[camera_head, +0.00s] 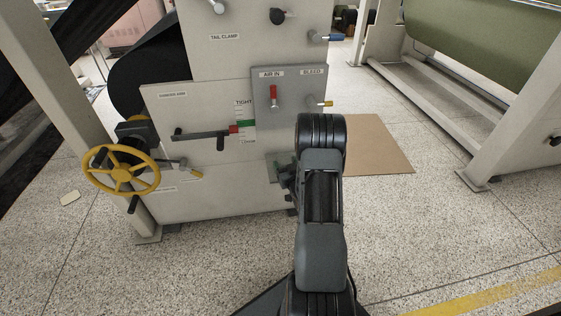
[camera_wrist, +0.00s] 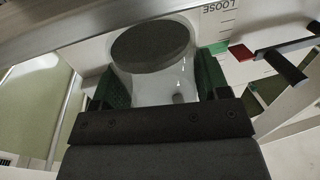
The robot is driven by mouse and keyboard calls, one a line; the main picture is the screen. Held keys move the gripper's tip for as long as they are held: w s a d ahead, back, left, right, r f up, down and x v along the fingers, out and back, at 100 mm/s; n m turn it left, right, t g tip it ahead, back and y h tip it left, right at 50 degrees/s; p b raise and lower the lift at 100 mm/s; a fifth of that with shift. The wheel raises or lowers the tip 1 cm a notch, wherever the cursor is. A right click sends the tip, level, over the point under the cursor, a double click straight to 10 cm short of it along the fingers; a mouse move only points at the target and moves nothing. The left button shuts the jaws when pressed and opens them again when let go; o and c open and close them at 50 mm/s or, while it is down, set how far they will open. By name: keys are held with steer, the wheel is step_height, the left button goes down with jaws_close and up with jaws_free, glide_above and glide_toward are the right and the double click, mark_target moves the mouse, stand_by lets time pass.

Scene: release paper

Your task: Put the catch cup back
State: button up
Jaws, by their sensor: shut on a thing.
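In the wrist view a clear cup (camera_wrist: 175,85) with a dark round disc (camera_wrist: 152,46) at its far end sits between the green-padded fingers of my gripper (camera_wrist: 160,84). The gripper is shut on the cup, with a pad against each side. In the head view my arm hides the cup and most of the gripper, in front of the lower right of the grey machine panel (camera_head: 200,195). The cup's place on the machine cannot be made out.
A dancer arm (camera_head: 203,134) and yellow handwheel (camera_head: 121,170) stick out at left.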

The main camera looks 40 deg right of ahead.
mark_target(283, 162)
steer(key=shift+x, duration=0.9)
steer(key=w, duration=0.1)
steer(key=w+f+b, duration=0.1)
steer(key=w, duration=0.1)
steer(key=shift+w+d+f+b, duration=0.1)
steer(key=shift+d+f+b, duration=0.1)
steer(key=shift+d+b, duration=0.2)
steer(key=shift+f, duration=0.1)
steer(key=shift+f, duration=0.15)
steer(key=o, duration=1)
